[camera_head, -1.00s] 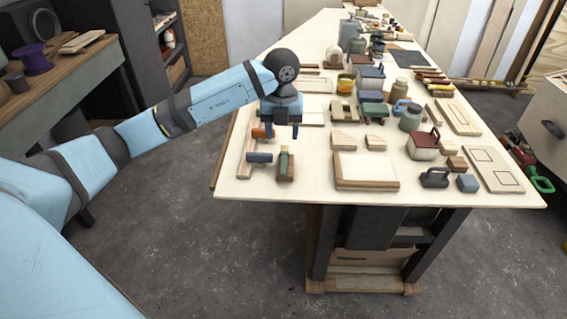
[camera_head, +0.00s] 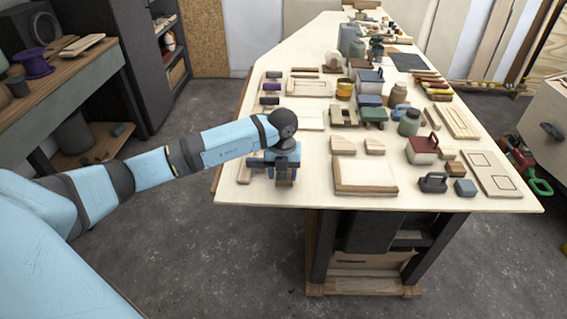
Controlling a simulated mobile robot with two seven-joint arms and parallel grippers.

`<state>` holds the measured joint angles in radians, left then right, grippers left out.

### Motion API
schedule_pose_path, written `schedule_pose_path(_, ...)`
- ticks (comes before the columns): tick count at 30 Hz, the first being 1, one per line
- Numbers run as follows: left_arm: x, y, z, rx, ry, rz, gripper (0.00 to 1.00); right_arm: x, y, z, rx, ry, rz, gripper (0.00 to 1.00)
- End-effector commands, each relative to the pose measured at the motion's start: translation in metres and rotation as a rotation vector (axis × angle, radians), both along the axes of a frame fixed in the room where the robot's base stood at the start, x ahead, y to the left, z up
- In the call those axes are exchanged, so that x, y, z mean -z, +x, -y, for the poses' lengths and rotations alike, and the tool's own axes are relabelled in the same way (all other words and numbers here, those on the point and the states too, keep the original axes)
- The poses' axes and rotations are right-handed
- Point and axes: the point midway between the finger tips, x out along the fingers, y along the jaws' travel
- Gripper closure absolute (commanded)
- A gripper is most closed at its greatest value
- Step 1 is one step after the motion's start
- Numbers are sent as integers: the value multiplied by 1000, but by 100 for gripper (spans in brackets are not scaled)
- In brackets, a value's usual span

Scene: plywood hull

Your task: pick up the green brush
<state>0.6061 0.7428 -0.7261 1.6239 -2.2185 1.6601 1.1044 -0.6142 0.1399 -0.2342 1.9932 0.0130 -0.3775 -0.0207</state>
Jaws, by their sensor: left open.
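My left gripper (camera_head: 284,168) is open and low over the near left part of the plywood table (camera_head: 312,203). The green brush is mostly hidden beneath and behind it; only a bit of brown, which looks like its wooden block (camera_head: 284,181), shows below the jaws. The green handle cannot be made out now. I cannot tell whether the fingers touch the brush. My right gripper is not in view.
A pale wooden board (camera_head: 365,172) lies to the right. A red-topped box (camera_head: 422,150) and a dark padlock-like block (camera_head: 433,183) stand further right.

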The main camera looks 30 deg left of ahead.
Motion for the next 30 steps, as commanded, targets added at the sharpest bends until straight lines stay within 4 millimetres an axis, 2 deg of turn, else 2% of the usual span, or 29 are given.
schedule_pose_path(7,5,0,0,0,1,1,47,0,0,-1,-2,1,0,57)
schedule_pose_path(8,5,0,0,0,1,1,51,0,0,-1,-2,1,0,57)
schedule_pose_path(14,4,0,0,0,1,1,97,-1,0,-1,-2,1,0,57)
schedule_pose_path(15,4,0,0,0,1,1,100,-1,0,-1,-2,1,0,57)
schedule_pose_path(24,3,0,0,0,1,2,100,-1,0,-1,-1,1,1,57)
schedule_pose_path(30,-13,1,-1,0,1,3,100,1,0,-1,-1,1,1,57)
